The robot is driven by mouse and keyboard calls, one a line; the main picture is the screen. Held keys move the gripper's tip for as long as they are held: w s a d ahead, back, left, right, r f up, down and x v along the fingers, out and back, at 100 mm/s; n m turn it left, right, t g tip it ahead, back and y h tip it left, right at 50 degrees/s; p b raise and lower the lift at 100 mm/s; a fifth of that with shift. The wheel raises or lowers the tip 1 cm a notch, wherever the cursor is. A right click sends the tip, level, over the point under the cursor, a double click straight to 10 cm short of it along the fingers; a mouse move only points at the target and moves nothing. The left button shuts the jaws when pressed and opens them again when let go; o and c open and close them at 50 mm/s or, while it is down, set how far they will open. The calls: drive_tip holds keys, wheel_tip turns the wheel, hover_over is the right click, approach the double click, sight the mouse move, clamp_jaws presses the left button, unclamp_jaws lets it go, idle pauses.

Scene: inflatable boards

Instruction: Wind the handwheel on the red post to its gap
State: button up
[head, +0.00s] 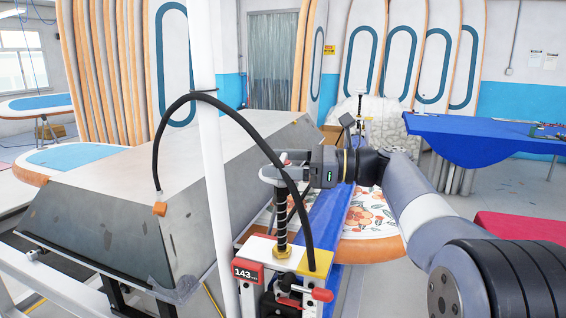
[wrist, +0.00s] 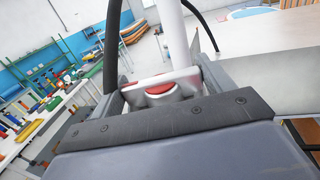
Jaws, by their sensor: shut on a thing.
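The post (head: 282,225) is a dark threaded shaft with a coil around it, standing upright on a base with a red "143" block (head: 246,273). The pale handwheel (head: 272,175) sits at its top, partly hidden by my gripper and a black hose. My gripper (head: 284,160) reaches in from the right and is shut on the handwheel. In the wrist view the handwheel (wrist: 133,94) shows as a white bar with a red round hub, between the two fingers of my gripper (wrist: 160,82). The gap on the post cannot be made out.
A large grey sloped box (head: 120,190) fills the left. A floral board (head: 368,212) lies behind. A blue-covered table (head: 480,140) stands at the back right.

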drive_tip(key=n+g, duration=0.1)
drive_tip(key=g, duration=0.2)
drive_tip(key=n+g, duration=0.2)
drive_tip(key=g, duration=0.1)
drive_tip(key=n+g, duration=0.2)
drive_tip(key=shift+f+g+h, duration=0.25)
drive_tip(key=shift+g+h, duration=0.15)
drive_tip(key=shift+n, duration=0.4)
drive_tip(key=o, duration=1)
drive_tip(key=shift+a+r, duration=0.1)
drive_tip(key=shift+r, duration=0.1)
